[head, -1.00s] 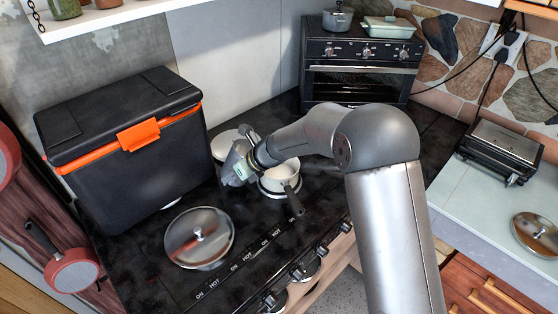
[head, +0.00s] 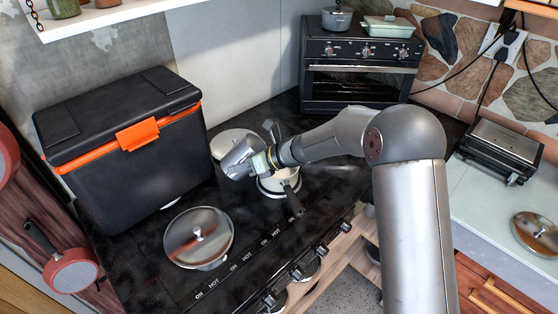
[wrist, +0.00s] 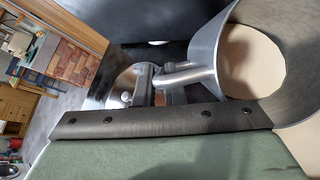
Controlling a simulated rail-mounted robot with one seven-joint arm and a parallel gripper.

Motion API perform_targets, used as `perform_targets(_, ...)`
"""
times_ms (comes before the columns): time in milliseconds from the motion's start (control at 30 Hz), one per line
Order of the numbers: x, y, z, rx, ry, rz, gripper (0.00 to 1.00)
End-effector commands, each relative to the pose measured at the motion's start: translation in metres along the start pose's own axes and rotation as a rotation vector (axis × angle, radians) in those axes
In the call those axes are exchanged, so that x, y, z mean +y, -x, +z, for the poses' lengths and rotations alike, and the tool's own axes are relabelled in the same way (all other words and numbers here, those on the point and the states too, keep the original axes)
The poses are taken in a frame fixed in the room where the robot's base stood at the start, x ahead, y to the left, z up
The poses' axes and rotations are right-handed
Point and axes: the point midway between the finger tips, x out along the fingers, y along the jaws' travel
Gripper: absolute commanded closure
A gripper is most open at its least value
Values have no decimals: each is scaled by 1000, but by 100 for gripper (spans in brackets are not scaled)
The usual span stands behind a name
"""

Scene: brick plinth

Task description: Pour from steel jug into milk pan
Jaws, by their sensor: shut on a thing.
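The steel jug (head: 239,158) is in my gripper (head: 260,163), above the hob and just left of and above the milk pan. It is strongly tilted in the head view. In the wrist view, the jug (wrist: 240,112) fills the right side, with a pale cream area inside its rim. My gripper (wrist: 150,85) is shut on the jug's handle (wrist: 188,75). The cream milk pan (head: 291,178) stands on the hob with its dark handle toward the front. My gripper partly hides the pan, and its inside is mostly hidden. I cannot see a stream.
A lidded steel pan (head: 199,238) stands at the front left of the hob (head: 150,270). A pale round plate (head: 226,141) lies behind the jug. A black cool box (head: 125,150) stands close at left, and a small oven (head: 360,75) at the back.

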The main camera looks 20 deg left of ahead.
Motion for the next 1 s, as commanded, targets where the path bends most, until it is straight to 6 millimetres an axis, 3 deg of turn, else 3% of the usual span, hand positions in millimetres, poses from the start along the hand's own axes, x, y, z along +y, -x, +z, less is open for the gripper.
perform_targets(1000,3,10,9,-108,-11,90,100)
